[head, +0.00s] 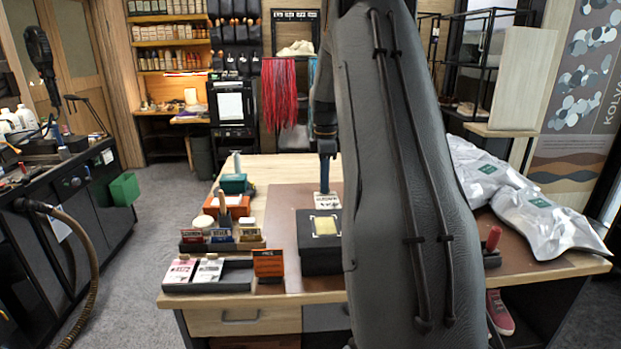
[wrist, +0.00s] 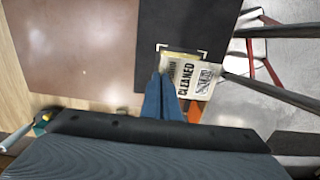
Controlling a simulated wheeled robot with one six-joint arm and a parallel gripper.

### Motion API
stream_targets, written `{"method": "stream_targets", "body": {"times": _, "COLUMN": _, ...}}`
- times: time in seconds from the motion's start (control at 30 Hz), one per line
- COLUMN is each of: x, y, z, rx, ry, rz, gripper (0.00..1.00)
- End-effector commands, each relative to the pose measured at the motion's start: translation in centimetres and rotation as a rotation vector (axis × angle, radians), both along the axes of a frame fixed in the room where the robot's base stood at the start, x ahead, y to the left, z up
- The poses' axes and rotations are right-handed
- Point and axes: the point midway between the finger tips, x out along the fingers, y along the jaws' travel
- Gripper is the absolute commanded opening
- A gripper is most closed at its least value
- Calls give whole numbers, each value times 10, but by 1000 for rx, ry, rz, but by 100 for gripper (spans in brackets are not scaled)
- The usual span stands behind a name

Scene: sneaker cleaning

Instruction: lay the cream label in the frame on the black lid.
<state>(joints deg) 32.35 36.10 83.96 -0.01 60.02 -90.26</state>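My gripper (head: 327,182) points down above the table, with its blue fingers close together. They are shut on the edge of the cream label (wrist: 192,80), which has black print reading "CLEANED". In the head view the label (head: 327,201) hangs below the fingertips, above and behind the black box. The black lid (head: 305,242) has a frame of pale corner marks (head: 311,219) around a yellowish patch (head: 325,226). In the wrist view the label overlaps the near part of the frame and hides most of the patch. I cannot tell its height above the lid (wrist: 178,22).
Left of the box stand an orange sign (head: 268,263), a black tray of cards (head: 235,276) and a rack of small boxes (head: 247,243). Silver bags (head: 545,220) lie at the table's right. A red-handled tool (head: 493,238) stands near the right front. My arm hides the table's middle right.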

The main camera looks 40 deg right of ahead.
Motion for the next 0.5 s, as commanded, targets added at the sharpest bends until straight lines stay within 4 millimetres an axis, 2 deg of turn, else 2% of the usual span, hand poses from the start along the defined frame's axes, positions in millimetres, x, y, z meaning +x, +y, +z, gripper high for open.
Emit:
{"method": "stream_targets", "body": {"times": 0.27, "x": 7, "y": 10, "z": -8, "rx": 0, "ry": 0, "rz": 17, "gripper": 0}}
{"method": "stream_targets", "body": {"times": 0.5, "x": 8, "y": 11, "z": -27, "rx": 0, "ry": -1, "rz": 20, "gripper": 0}}
